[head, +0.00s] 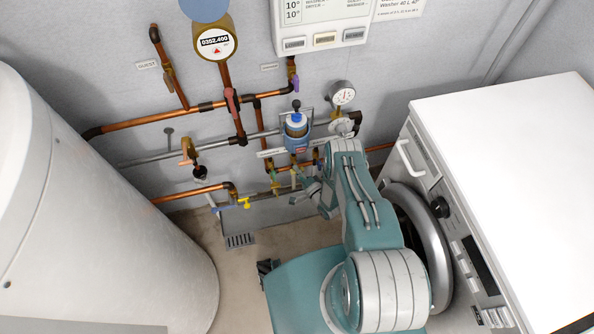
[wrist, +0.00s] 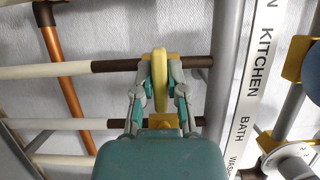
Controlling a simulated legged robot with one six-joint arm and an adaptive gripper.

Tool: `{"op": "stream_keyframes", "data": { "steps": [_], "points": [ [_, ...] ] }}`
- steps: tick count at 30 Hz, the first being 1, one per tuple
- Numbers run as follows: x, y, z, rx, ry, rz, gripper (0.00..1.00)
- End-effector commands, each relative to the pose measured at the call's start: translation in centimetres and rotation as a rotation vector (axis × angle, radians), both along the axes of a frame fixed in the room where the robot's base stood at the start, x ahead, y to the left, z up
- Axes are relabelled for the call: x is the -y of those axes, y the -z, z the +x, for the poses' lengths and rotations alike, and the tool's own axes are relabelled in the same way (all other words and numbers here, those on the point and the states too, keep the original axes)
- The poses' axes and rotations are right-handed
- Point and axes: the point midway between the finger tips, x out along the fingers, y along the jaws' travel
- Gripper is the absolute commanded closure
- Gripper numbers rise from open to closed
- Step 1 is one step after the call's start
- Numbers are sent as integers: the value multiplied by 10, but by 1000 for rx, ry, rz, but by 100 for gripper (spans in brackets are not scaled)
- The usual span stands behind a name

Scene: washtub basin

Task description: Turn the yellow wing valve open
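In the wrist view a flat yellow wing handle (wrist: 160,78) stands between the two fingers of my gripper (wrist: 160,72), on a dark section of pipe. The fingers lie close along both sides of it; whether they press on it is not clear. Part of the valve body is hidden by my gripper. In the head view my gripper (head: 305,190) is low at the pipework, pointing left. A small bright yellow valve (head: 245,203) shows at the lower pipe, left of my gripper. I cannot tell whether it is the same handle.
A labelled strip (wrist: 258,80) and a grey pipe run close to the right of my gripper. A blue-bodied filter (head: 296,125) and a gauge (head: 342,94) are above. A white tank (head: 95,210) stands left, a washer (head: 500,140) right. A floor drain (head: 240,240) lies below.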

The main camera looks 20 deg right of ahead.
Motion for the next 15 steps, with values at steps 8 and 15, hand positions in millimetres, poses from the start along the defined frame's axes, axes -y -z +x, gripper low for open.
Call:
{"op": "stream_keyframes", "data": {
  "steps": [8,15],
  "points": [
    [0,2,0,-7,2,-7,100],
    [0,2,0,-9,2,-74,100]
  ]
}}
